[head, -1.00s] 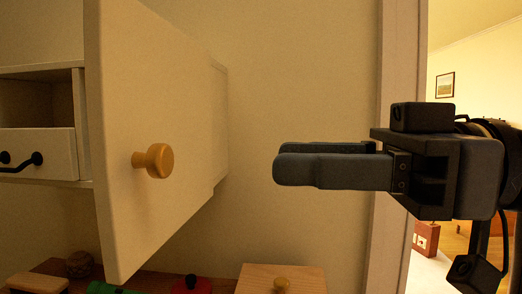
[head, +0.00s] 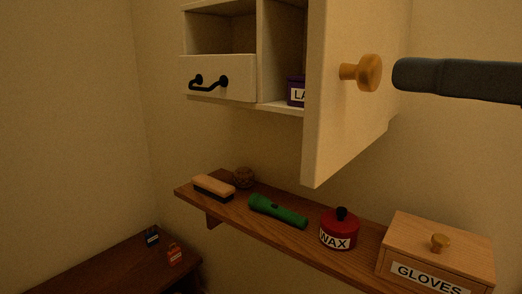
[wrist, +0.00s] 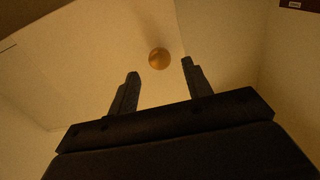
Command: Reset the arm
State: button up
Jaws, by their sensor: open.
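My gripper (head: 404,76) is open at the right edge of the head view, where one dark finger shows. Its tip is just right of the round wooden knob (head: 370,72) on the open cabinet door (head: 335,125). In the wrist view the two fingers of my gripper (wrist: 160,82) stand apart with nothing between them. The knob (wrist: 159,59) shows beyond the fingertips, apart from them.
The wall cabinet has a white drawer (head: 222,78) and a purple, partly hidden box (head: 296,91). The shelf (head: 270,225) below holds a brush (head: 213,188), green flashlight (head: 278,210), red wax tin (head: 339,230) and wooden gloves box (head: 436,255). A dark desk (head: 120,268) is lower left.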

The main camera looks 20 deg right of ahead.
aim_at(378, 71)
jog(key=shift+x, duration=1.55)
jog(key=shift+w+a, duration=0.1)
jog(key=shift+a, duration=0.15)
